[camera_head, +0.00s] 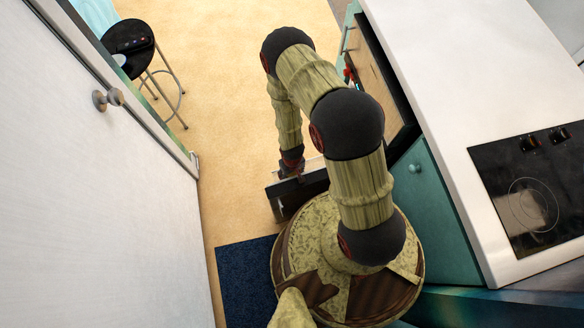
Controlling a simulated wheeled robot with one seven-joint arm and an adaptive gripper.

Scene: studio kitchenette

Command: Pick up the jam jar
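I cannot make out a jam jar anywhere in the head view. My arm arches over the middle of the picture and its end points down toward the floor. My gripper (291,167) is at the lower end of the arm, small and dark. Its fingers are not clear, so I cannot tell whether they are open or shut, or whether they hold anything. A dark, pale-topped box-like shape (287,200) is just below it, partly hidden by my arm.
A white counter (430,50) with a black hob (535,190) is on the right, above teal cabinets (430,205). A white door (90,190) fills the left. A black stool (130,38) with small items stands at upper left. Tan floor (220,90) between is clear.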

